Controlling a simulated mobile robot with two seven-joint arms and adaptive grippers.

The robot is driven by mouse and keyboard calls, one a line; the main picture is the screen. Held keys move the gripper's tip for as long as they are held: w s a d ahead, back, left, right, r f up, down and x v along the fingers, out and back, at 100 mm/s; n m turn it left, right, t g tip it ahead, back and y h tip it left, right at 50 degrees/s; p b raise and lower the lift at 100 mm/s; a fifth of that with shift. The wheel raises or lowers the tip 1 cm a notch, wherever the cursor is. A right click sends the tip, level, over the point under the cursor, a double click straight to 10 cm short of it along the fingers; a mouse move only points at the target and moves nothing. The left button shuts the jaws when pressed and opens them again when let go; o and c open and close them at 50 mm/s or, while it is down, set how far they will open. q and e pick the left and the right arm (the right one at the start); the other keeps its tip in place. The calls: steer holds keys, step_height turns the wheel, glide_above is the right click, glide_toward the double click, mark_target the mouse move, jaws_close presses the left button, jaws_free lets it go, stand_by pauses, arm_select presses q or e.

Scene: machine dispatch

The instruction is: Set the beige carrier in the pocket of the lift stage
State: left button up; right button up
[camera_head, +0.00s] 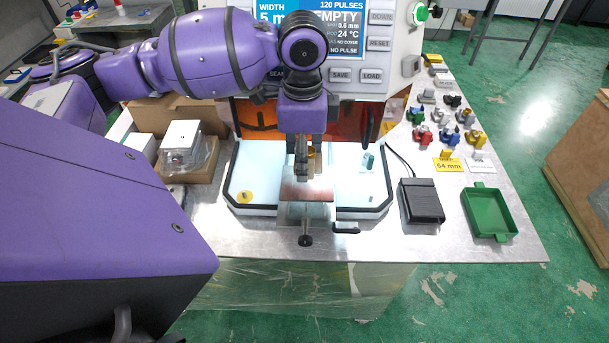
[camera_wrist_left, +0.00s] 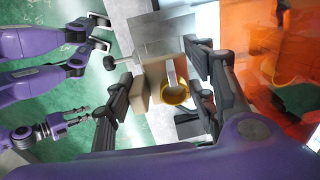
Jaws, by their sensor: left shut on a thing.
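My left gripper (camera_head: 301,172) points down over the lift stage (camera_head: 305,212) at the middle of the machine's table. In the left wrist view, the left gripper (camera_wrist_left: 160,90) has its dark fingers on either side of the beige carrier (camera_wrist_left: 157,68), with a yellow ring (camera_wrist_left: 176,93) on it. The left gripper is shut on the carrier. The stage's grey metal plate (camera_wrist_left: 140,30) lies close beyond it. The pocket is hidden, so I cannot tell whether the carrier is seated. My right gripper (camera_wrist_left: 82,117) hangs over the floor in the left wrist view, its fingers apart.
The machine's orange window (camera_head: 262,115) stands behind the stage. A yellow disc (camera_head: 244,197) and a teal piece (camera_head: 368,161) lie on the white surface. A black pedal (camera_head: 420,202), a green tray (camera_head: 470,207) and several small coloured parts (camera_head: 447,134) occupy the right side.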

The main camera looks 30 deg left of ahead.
mark_target(303, 187)
arm_select(q)
step_height(303, 187, down, 6)
steer(key=shift+f, duration=0.2)
stand_by(0.3)
steer(key=o, duration=1.4)
steer(key=shift+f, duration=0.1)
steer(key=shift+r, duration=3.85)
